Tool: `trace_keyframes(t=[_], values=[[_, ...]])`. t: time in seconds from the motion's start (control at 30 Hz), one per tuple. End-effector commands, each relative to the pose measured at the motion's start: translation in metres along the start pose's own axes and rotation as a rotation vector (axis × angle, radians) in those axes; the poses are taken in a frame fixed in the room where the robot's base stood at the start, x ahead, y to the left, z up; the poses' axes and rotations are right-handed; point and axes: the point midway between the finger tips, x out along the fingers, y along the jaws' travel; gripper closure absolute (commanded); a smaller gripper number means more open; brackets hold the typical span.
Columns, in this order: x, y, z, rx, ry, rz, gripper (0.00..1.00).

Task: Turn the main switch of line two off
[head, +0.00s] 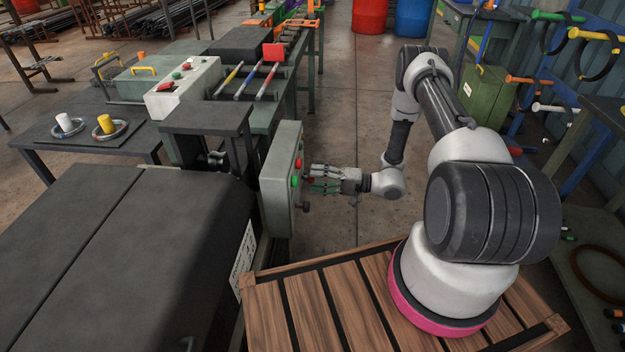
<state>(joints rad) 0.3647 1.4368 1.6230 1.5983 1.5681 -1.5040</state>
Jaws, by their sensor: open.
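A grey upright control box (281,172) stands on the side of the machine in the middle of the head view. Its right face carries a red part (298,163), a green part (294,181) and a dark knob (305,207) low down. I cannot read labels there or tell which part is the main switch of line two. My gripper (316,180) is open, just right of that face and at about the height of the green part. Contact cannot be told. A second, pale control box (184,87) farther back has red and green parts on top.
Dark machine covers (85,265) fill the lower left. A dark table (85,135) holds a white and a yellow cup-like piece on rings. Rollers and coloured rods lie behind. A rack with coloured handles (545,80) stands at right. The floor behind my gripper is clear.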

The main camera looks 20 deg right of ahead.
Motion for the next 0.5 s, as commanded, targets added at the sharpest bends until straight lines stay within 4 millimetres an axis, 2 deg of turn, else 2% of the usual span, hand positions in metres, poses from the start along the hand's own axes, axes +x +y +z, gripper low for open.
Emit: trace_keyframes(t=[0.3, 0.5], values=[[-0.071, 0.0, -0.001, 0.0, 0.005, 0.0, 0.46], [-0.096, 0.0, 0.0, 0.0, 0.001, 0.0, 0.46]])
